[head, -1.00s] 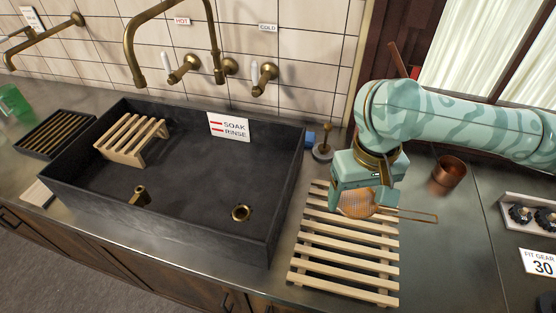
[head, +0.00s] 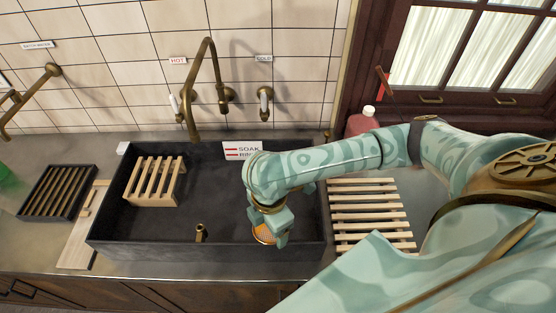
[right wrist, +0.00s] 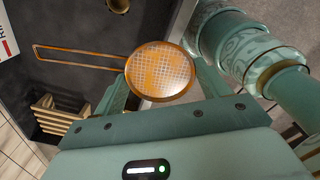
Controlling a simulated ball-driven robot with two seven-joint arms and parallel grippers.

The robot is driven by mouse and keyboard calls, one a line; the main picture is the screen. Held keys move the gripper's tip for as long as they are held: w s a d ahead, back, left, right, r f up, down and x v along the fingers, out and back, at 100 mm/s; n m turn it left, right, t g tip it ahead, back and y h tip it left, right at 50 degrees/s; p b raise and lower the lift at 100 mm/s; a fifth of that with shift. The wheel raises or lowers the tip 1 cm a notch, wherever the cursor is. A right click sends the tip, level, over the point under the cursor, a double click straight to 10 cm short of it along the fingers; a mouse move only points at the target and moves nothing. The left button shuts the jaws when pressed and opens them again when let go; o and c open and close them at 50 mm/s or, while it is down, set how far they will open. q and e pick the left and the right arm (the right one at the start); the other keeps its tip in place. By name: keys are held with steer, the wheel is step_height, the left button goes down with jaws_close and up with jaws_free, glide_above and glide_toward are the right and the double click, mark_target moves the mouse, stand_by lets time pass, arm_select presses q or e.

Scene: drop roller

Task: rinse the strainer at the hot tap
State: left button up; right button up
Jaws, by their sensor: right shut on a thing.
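My right gripper (head: 266,230) is shut on the copper-coloured strainer (head: 264,235) and holds it over the right front part of the dark sink (head: 165,247). In the right wrist view the strainer's round mesh (right wrist: 160,70) sits between the fingers, and its wire handle (right wrist: 75,56) points left. The brass gooseneck tap (head: 208,75) stands behind the sink, left of the strainer, with no water visible. The hot handle (head: 176,106) is under the HOT label (head: 177,61), left of the spout. The cold handle (head: 265,100) is on the right. My left gripper is out of view.
A small wooden rack (head: 154,180) stands in the sink's left part. A brass standpipe (head: 201,233) rises near the front wall. A SOAK/RINSE sign (head: 242,150) is at the back rim. A slatted rack (head: 370,212) lies right of the sink; a pinkish bottle (head: 361,122) stands behind it.

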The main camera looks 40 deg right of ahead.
steer(key=s+n+p, duration=0.1)
steer(key=n, duration=0.1)
steer(key=s+n+p, duration=0.1)
steer(key=n, duration=0.1)
steer(key=s+n+p, duration=0.1)
steer(key=n, duration=0.1)
steer(key=shift+s+a+p, duration=0.2)
steer(key=shift+a+p, duration=0.05)
steer(key=shift+p, duration=0.05)
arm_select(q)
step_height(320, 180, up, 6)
arm_select(e)
steer(key=shift+s+f+n, duration=0.1)
steer(key=shift+s+n, duration=0.05)
steer(key=shift+n, duration=0.25)
steer(key=shift+a+f, duration=0.1)
steer(key=shift+f, duration=0.1)
steer(key=shift+w+f+b, duration=0.3)
steer(key=shift+w+b, duration=0.4)
steer(key=shift+b, duration=0.15)
arm_select(q)
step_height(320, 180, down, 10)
steer(key=b, duration=0.7)
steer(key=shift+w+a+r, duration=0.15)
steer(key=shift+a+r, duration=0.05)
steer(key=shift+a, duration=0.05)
arm_select(e)
steer(key=w+a+f, duration=0.2)
steer(key=w, duration=1)
steer(key=shift+w, duration=0.15)
